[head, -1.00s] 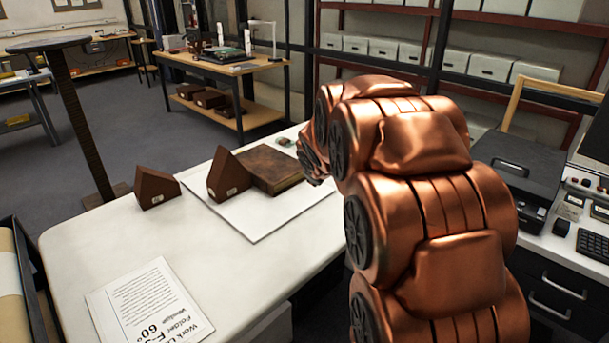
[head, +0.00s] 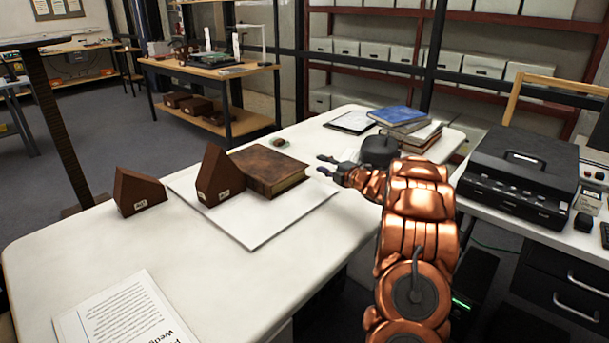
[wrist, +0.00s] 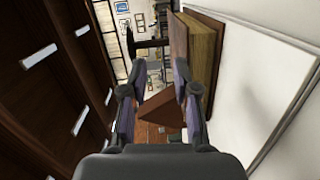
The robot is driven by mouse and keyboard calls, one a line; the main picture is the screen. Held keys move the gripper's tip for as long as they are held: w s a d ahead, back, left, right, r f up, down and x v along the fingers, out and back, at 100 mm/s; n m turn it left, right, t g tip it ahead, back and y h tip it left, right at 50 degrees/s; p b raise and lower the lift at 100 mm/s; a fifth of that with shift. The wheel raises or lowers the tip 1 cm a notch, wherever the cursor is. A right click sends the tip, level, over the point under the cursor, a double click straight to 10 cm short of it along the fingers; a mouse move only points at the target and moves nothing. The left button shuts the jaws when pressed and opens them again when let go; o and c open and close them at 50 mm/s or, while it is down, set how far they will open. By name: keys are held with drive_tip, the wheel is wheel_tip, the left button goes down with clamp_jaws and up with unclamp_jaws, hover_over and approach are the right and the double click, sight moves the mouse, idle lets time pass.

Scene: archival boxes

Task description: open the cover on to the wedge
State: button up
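A closed brown leather-bound book (head: 270,171) lies on a white board (head: 258,222) on the table. A brown wedge (head: 219,178) with a small label stands on the board just left of the book. My gripper (head: 324,169) is open and empty, to the right of the book and a little apart from it, pointing left. In the wrist view my gripper (wrist: 154,92) has its fingers apart, with the book (wrist: 203,50) upright at the right and a wedge (wrist: 165,110) seen between the fingers.
A second brown wedge (head: 138,192) stands on the table at left, off the board. A printed sheet (head: 125,312) lies at the front. Stacked books (head: 404,125) and a tablet-like slab (head: 351,122) lie at the back right. The table front is otherwise clear.

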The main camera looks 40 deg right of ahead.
drive_tip(key=n+y+b, duration=0.2)
approach(305, 168)
drive_tip(key=shift+w, duration=0.3)
drive_tip(key=shift+w+a+f, duration=0.1)
drive_tip(key=shift+a+f, duration=0.05)
drive_tip(key=shift+f, duration=0.1)
drive_tip(key=shift+x, duration=3.85)
drive_tip(key=shift+r, duration=0.1)
clamp_jaws()
